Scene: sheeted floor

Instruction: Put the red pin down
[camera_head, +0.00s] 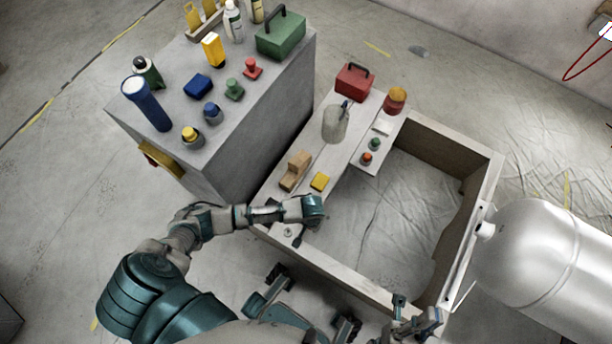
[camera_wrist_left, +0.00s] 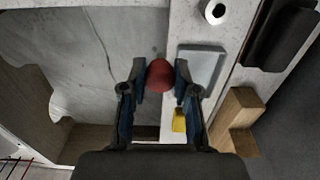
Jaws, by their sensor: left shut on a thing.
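In the left wrist view the red pin (camera_wrist_left: 160,75) shows as a rounded red top between the two fingers of my left gripper (camera_wrist_left: 160,72). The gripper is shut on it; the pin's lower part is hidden. A pale grey square plate (camera_wrist_left: 200,66) lies just right of the pin there. In the head view my left gripper (camera_head: 314,210) is over the near inner edge of the pale worktop (camera_head: 335,165), and the pin is hidden. My right gripper (camera_head: 418,312) is low at the right, near the frame's front corner, its fingers apart and empty.
A yellow block (camera_head: 320,181) and wooden blocks (camera_head: 295,170) stand close to my left gripper. A clear jar (camera_head: 335,122), a red toolbox (camera_head: 353,81) and small knobs are farther back.

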